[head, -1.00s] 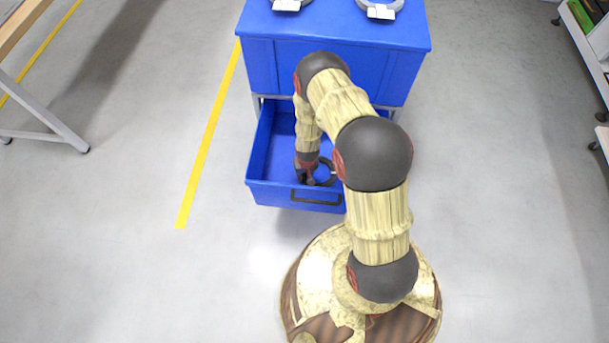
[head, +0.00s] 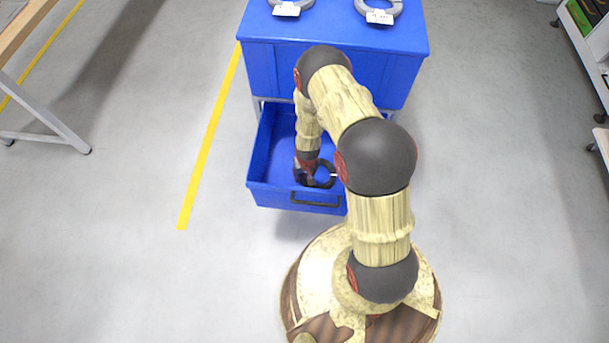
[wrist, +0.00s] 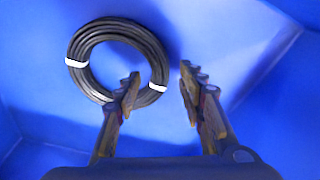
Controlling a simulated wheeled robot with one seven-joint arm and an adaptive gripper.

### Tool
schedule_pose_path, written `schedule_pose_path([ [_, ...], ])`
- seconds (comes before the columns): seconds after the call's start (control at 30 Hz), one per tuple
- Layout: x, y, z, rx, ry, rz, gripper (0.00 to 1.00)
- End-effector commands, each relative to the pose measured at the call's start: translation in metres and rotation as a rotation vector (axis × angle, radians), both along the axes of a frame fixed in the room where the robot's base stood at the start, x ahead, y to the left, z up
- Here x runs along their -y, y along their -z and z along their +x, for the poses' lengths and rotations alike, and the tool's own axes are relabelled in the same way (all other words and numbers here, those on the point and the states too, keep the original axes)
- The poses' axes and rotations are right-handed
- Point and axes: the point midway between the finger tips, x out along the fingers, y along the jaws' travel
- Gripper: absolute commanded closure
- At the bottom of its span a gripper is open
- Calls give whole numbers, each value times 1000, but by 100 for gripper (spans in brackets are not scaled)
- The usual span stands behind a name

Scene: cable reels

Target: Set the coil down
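The black coil (wrist: 80,75) with white ties lies inside the open blue drawer (head: 262,150). It also shows in the head view as a dark ring (head: 333,167), partly hidden by my gripper. In the wrist view it looks flat on the drawer floor. My gripper (wrist: 160,78) is open, one finger over the coil's inner side and the other outside its right side. Gaps show between both fingers and the ring. In the head view my gripper (head: 307,178) is low in the drawer, at the coil's left side.
The blue cabinet (head: 335,50) stands behind the drawer, with two grey coils with white tags, left (head: 287,9) and right (head: 380,15), on top. A bench (head: 40,110) stands at left and a shelf (head: 585,50) at right.

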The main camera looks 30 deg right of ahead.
Motion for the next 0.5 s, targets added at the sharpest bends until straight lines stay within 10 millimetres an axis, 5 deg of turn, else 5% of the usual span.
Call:
schedule_pose_path([
  [0.2,-2,-51,-6,2,0,0,60],
  [0.5,-3,-83,-11,1,-1,0,60],
])
